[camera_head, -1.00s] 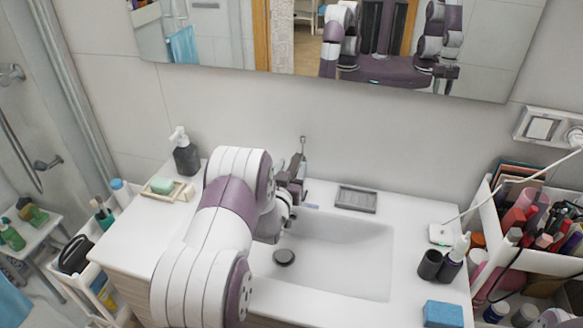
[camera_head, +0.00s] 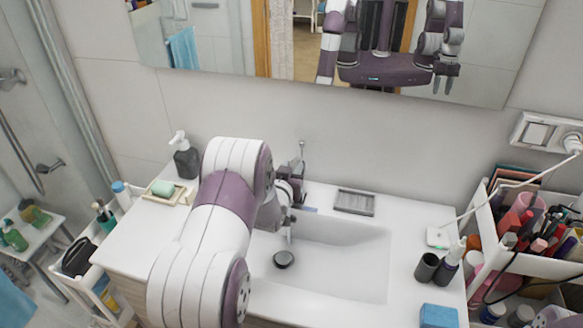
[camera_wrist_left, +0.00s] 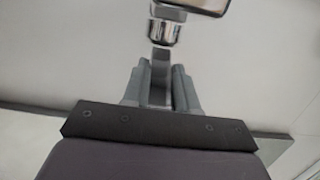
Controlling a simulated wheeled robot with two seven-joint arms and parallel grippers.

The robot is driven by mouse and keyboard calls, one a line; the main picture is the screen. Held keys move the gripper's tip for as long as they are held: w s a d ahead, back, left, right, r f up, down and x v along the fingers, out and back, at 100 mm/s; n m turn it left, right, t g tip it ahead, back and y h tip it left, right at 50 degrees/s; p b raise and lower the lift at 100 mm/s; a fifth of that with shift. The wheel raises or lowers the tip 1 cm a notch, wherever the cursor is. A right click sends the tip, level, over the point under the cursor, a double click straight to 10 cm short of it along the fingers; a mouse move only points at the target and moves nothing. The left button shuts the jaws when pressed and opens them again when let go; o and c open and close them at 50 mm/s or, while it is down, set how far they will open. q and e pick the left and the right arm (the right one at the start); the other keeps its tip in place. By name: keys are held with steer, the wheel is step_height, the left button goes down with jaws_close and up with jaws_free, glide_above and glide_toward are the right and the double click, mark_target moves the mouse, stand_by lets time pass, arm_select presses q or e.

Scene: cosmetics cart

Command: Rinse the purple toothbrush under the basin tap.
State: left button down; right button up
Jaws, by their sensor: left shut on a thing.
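My left gripper (camera_head: 289,192) is over the back edge of the white basin (camera_head: 350,255), beside the tap (camera_head: 302,152) and partly hidden by my arm. In the left wrist view, its grey fingers (camera_wrist_left: 160,85) are close together just below the tap's chrome outlet (camera_wrist_left: 164,32). A narrow grey strip shows between them; I cannot tell whether it is the toothbrush or water. The purple toothbrush cannot be made out clearly in either view.
A soap dispenser (camera_head: 186,158) and a soap dish (camera_head: 152,195) stand left of my arm. A grey tray (camera_head: 354,202) lies behind the basin. Dark cups (camera_head: 427,267), a blue sponge (camera_head: 438,316) and a full cosmetics cart (camera_head: 560,262) are at the right. The basin's right half is clear.

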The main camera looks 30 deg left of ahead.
arm_select(q)
steer(key=c, duration=0.9)
jaws_free()
steer(key=shift+s+r, duration=0.1)
steer(key=shift+s, duration=0.25)
steer(key=b+v, duration=0.2)
steer(key=v, duration=1)
steer(key=shift+s+d+b, duration=0.1)
steer(key=shift+b, duration=0.3)
